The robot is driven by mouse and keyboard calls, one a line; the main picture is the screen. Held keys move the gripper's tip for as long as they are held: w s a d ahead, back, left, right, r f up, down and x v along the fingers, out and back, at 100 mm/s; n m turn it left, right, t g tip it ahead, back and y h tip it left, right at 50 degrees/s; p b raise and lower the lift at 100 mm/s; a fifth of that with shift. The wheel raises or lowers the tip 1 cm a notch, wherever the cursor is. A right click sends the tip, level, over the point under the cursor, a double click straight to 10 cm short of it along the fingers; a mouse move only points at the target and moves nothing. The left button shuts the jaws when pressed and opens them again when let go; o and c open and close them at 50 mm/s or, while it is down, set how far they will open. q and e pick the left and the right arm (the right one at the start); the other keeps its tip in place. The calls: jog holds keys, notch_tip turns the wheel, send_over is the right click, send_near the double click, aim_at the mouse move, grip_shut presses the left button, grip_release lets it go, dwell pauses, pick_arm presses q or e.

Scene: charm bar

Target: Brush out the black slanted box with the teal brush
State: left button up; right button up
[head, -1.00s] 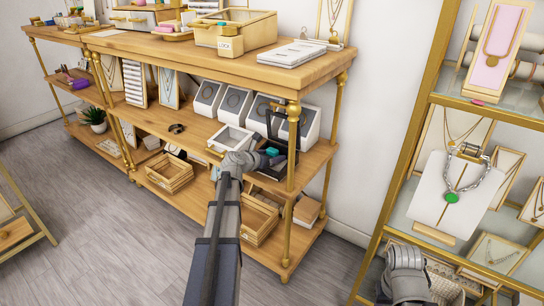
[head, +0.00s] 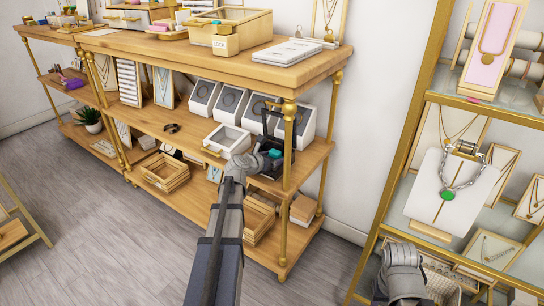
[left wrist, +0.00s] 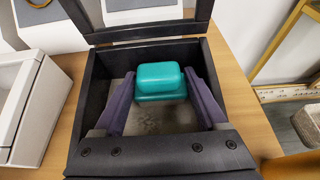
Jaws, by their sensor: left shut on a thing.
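The black slanted box (head: 283,168) stands on the middle shelf near its right post, with its framed lid raised. In the left wrist view the open box (left wrist: 78,138) shows a grey, speckled floor. The teal brush (head: 274,153) is inside the box; it also shows in the left wrist view (left wrist: 160,76), toward the back wall. My left gripper (head: 265,155) reaches into the box from the front, its purple fingers shut on either side of the brush. The brush's underside is hidden, so I cannot tell whether it touches the floor.
A white glass-topped case (head: 227,140) stands close left of the box. White slanted display boxes (head: 232,98) stand behind. The gold post (head: 288,145) is close on the right. A display rack (head: 405,160) stands farther right.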

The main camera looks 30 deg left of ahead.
pick_arm(q)
jog(key=shift+s+d, duration=0.1)
jog(key=shift+d, duration=0.35)
